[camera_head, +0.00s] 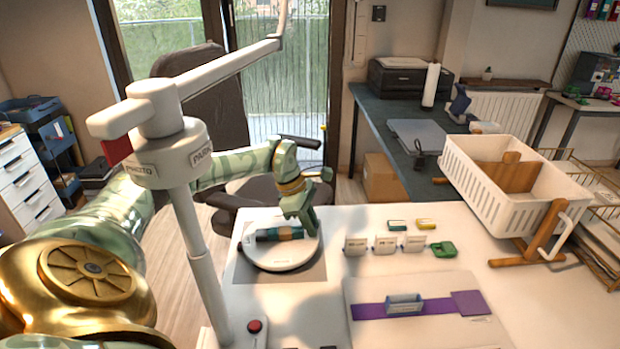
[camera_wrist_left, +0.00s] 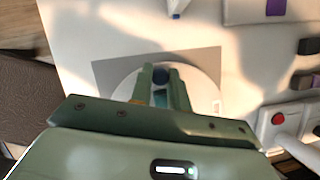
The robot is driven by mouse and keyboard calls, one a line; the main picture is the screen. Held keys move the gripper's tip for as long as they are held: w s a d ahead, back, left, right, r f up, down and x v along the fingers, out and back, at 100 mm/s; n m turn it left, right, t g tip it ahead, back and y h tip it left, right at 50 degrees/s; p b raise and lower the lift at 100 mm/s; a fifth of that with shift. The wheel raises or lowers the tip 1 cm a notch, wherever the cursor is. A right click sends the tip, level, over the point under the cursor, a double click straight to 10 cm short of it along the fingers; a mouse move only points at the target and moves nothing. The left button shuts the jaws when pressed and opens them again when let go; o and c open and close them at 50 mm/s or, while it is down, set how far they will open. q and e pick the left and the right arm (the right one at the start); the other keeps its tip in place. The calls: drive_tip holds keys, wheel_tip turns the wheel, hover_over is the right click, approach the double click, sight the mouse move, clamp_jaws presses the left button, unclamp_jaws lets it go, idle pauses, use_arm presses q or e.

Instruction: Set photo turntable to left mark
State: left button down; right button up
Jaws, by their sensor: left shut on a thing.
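The photo turntable (camera_head: 281,263) is a round white disc on a grey mat (camera_head: 243,272) near the table's back left edge. A teal and dark cylindrical item (camera_head: 275,234) lies across it. My left gripper (camera_head: 304,232) reaches down over the disc's right part, fingers shut on what looks like that item. In the left wrist view the fingers (camera_wrist_left: 162,82) straddle something teal and dark blue (camera_wrist_left: 160,90) over the white disc (camera_wrist_left: 206,88). The fingers hide part of the disc. I cannot make out a left mark. My right gripper is not in view.
A white post (camera_head: 205,260) with a boom and labels PHOTO and PARK stands left of the turntable. A red button (camera_head: 254,327) is near its foot. Small labelled cards (camera_head: 385,244), a green item (camera_head: 443,249) and a purple strip (camera_head: 370,311) lie right. A white basket (camera_head: 500,180) stands farther right.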

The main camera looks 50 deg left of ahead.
use_arm(q)
drive_tip(key=shift+s+d+m, duration=0.15)
drive_tip(key=shift+d+m, duration=0.05)
drive_tip(key=shift+m, duration=0.2)
idle(0.3)
drive_tip(key=c, duration=1.3)
unclamp_jaws()
drive_tip(key=shift+c, duration=0.2)
drive_tip(key=p+v, duration=0.4)
drive_tip(key=v, duration=1.2)
drive_tip(key=shift+r, duration=0.2)
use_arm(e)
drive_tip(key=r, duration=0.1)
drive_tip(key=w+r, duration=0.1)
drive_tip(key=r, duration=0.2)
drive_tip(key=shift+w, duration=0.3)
